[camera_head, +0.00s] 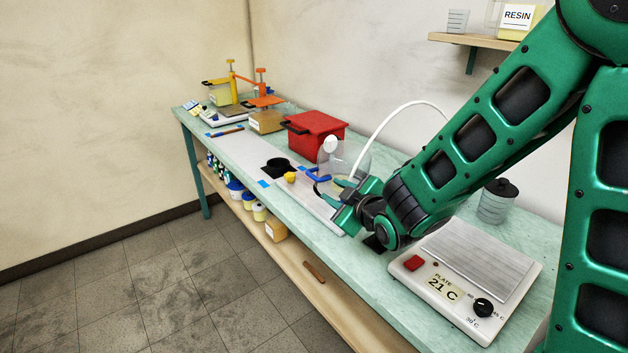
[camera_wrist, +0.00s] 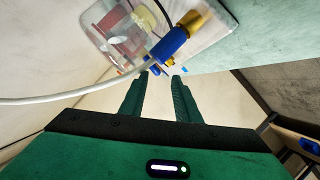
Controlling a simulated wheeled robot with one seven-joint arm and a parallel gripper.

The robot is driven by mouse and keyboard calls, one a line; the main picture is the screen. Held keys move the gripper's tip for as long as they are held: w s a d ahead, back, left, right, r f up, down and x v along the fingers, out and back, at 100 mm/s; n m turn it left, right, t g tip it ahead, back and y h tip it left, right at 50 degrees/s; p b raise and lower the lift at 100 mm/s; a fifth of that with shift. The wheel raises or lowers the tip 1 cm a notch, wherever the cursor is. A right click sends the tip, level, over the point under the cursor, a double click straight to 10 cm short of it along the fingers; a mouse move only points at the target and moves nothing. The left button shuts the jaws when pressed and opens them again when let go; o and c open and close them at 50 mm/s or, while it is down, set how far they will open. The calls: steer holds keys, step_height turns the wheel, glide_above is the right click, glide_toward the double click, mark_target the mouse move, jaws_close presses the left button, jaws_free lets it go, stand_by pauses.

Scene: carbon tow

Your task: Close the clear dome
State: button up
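The clear dome (camera_head: 354,156) stands tilted up over a pale base plate (camera_head: 305,197) on the bench. A white hose runs to it. Blue parts (camera_head: 318,174) sit at its lower edge, and a yellow knob (camera_head: 290,177) is on the plate to the left. My gripper (camera_head: 328,200) is low beside the dome's near right side. In the wrist view the dome (camera_wrist: 108,28), a blue bar (camera_wrist: 169,45) and a yellow piece (camera_wrist: 195,25) lie beyond my fingertips (camera_wrist: 159,78). The fingers are apart with nothing seen between them. My arm hides part of the dome's surroundings.
A hot plate (camera_head: 460,285) reading 21 C is at the near right, with a lidded clear jar (camera_head: 493,203) behind it. The bench's front edge is close to my gripper.

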mark_target(315, 179)
steer(key=w+a, duration=0.1)
steer(key=w, duration=0.2)
steer(key=w+a+f+n, duration=0.1)
steer(key=w+a, duration=0.1)
steer(key=w, duration=0.1)
steer(key=w+a+n, duration=0.1)
steer(key=w, duration=0.2)
steer(key=shift+w+a+f+t, duration=0.2)
steer(key=shift+w+f+t, duration=0.05)
steer(key=shift+f+t, duration=0.1)
jaws_close()
